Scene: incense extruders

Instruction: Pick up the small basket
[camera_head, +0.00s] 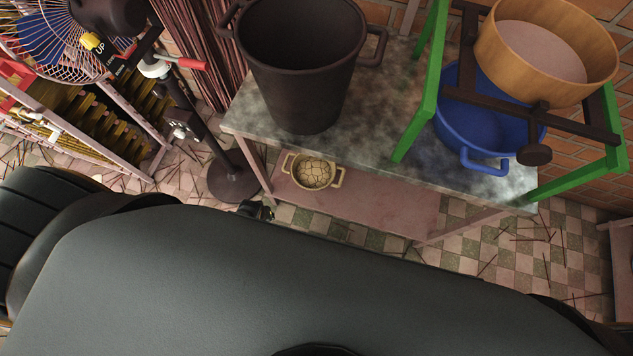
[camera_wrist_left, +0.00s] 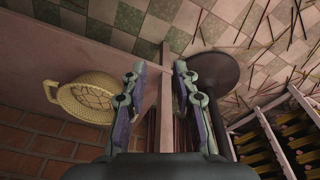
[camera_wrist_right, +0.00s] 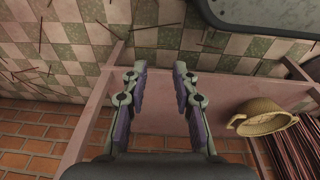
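The small basket (camera_head: 313,172) is cream-coloured, round and two-handled, with a cracked-looking pattern inside. It sits on the lower pink shelf (camera_head: 370,208) of the table, near its left end. The left wrist view shows the basket (camera_wrist_left: 88,98) to the left of my left gripper (camera_wrist_left: 158,72), which is open and empty. The right wrist view shows the basket (camera_wrist_right: 264,117) to the right of my right gripper (camera_wrist_right: 160,72), also open and empty. Neither gripper touches the basket. In the head view a small dark gripper-like part shows below the basket; I cannot tell whose.
The table (camera_head: 390,150) above the shelf carries a dark pot (camera_head: 303,65), a blue pot (camera_head: 480,125) and a wooden sieve (camera_head: 545,50) on a green frame (camera_head: 428,90). A fan stand (camera_head: 232,175) stands left of the shelf. Table legs flank the shelf; thin sticks litter the floor.

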